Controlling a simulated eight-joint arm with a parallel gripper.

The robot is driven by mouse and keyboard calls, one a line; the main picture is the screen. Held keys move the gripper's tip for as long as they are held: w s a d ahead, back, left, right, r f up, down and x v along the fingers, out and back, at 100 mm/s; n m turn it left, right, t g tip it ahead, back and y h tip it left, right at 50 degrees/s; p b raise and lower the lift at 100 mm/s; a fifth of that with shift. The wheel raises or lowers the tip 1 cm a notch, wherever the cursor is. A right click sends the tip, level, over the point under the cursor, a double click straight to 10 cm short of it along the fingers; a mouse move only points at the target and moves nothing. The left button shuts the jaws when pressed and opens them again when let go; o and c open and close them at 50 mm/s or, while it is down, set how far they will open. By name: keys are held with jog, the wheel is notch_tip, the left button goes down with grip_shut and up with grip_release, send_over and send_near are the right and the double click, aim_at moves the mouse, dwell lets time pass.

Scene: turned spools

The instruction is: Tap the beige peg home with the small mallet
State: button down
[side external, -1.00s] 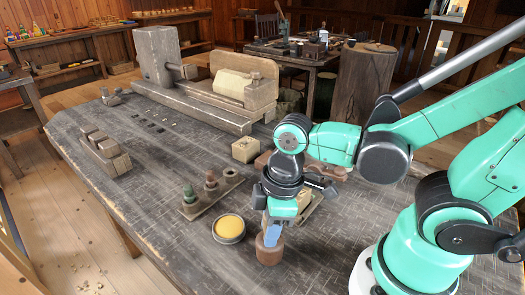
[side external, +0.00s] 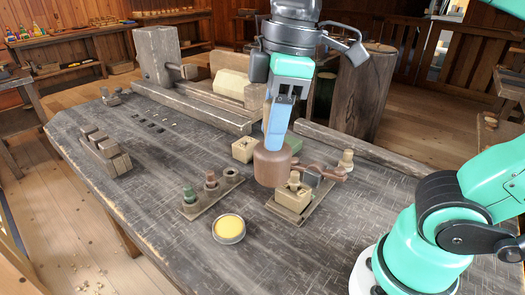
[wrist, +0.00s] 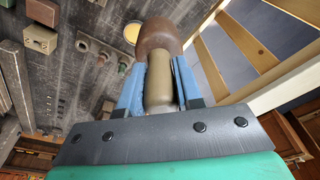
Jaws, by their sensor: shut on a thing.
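My gripper (side external: 277,125) is shut on the mallet's tan handle, between blue fingers. The mallet's reddish-brown head (side external: 271,165) hangs below, handle upright. In the wrist view, my gripper (wrist: 160,85) grips the handle and the head (wrist: 160,36) shows beyond it. The beige peg (side external: 294,178) stands up from a beige block (side external: 292,198) on a wooden base board (side external: 305,211). The head appears just left of the peg in the side view and apart from it; its exact height is unclear. The peg is not visible in the wrist view.
A rack (side external: 212,196) of small spools and a yellow-filled tin (side external: 229,228) lie left of the board. A reddish-brown clamp-like piece (side external: 321,171) sits behind the peg. The front right bench is clear.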

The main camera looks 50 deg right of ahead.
jog(key=shift+w+d+r, duration=0.2)
jog(key=shift+d, duration=0.05)
jog(key=w+d+f, duration=0.1)
jog(key=d+f, duration=0.3)
jog(key=d, duration=0.2)
jog(key=w+d+f, duration=0.2)
jog(key=d+f, duration=0.1)
jog(key=d, duration=0.4)
jog(key=shift+w+f, duration=0.25)
jog(key=shift+f, duration=0.1)
jog(key=shift+f, duration=0.15)
jog(key=shift+f, duration=1.35)
jog(key=shift+r, duration=1.1)
